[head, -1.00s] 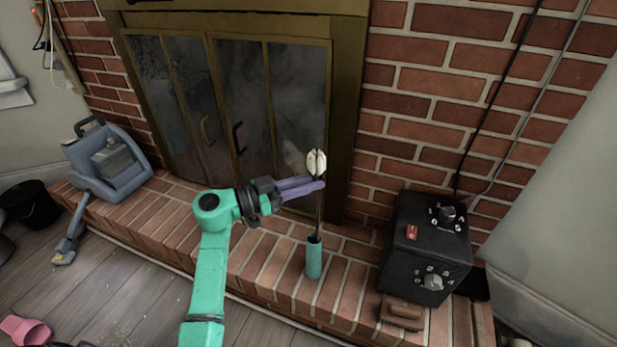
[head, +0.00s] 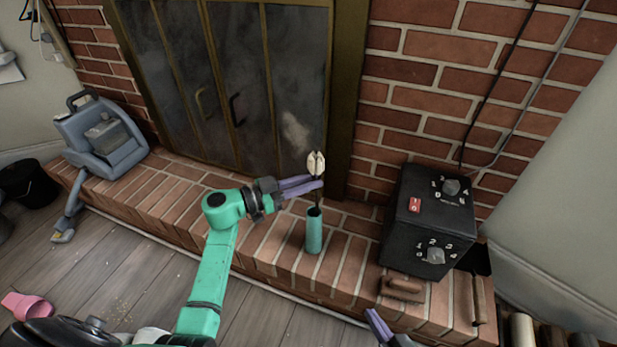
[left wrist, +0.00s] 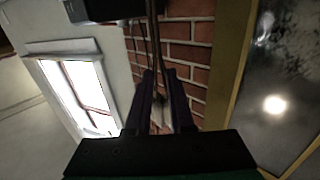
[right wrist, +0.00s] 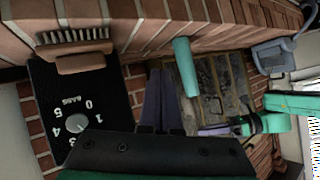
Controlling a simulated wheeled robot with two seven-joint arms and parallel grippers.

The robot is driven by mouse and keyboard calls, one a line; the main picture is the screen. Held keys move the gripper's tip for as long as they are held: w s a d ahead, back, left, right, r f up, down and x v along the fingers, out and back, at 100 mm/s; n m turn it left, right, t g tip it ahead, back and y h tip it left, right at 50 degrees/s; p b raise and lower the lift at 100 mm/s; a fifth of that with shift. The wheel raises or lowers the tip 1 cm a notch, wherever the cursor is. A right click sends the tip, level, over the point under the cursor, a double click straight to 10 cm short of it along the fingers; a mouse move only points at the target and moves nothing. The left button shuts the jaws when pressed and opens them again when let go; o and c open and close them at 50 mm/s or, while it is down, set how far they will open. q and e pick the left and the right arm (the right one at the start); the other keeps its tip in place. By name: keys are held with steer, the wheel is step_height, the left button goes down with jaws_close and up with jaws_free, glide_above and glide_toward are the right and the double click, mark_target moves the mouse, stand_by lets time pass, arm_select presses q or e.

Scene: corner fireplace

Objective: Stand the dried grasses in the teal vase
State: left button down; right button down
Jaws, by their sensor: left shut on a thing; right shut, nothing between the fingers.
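The teal vase (head: 314,236) stands upright on the brick hearth; it also shows in the right wrist view (right wrist: 186,66). The dried grasses (head: 316,163) have pale heads and a thin dark stem. My left gripper (head: 314,185) is shut on the stem just above the vase, holding it upright. The stem's lower end is hidden and appears to be inside the vase mouth. In the left wrist view, my left fingers (left wrist: 160,100) close around the stem. My right gripper (head: 375,318) is shut and empty, low in front of the hearth; its fingers show in the right wrist view (right wrist: 160,98).
A black box with dials (head: 428,222) stands on the hearth right of the vase, with a wooden brush (head: 402,288) before it. A blue-grey machine (head: 100,138) is at the left. The glass fireplace doors (head: 235,90) are behind. Hearth left of the vase is clear.

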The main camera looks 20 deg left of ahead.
arm_select(q)
steer(key=shift+f, duration=0.15)
arm_select(e)
steer(key=shift+a, duration=0.1)
arm_select(q)
steer(key=c, duration=0.7)
jaws_free()
steer(key=p+v, duration=0.3)
steer(key=v, duration=1.1)
steer(key=shift+s+a, duration=0.2)
steer(key=shift+s, duration=0.05)
arm_select(e)
steer(key=d+r+g+h, duration=0.2)
steer(key=d+g, duration=0.1)
steer(key=d, duration=0.3)
steer(key=shift+s+r+n+g+h, duration=0.25)
steer(key=shift+s+n+g+h, duration=0.05)
steer(key=shift+s+n+g, duration=0.1)
steer(key=shift+a, duration=0.1)
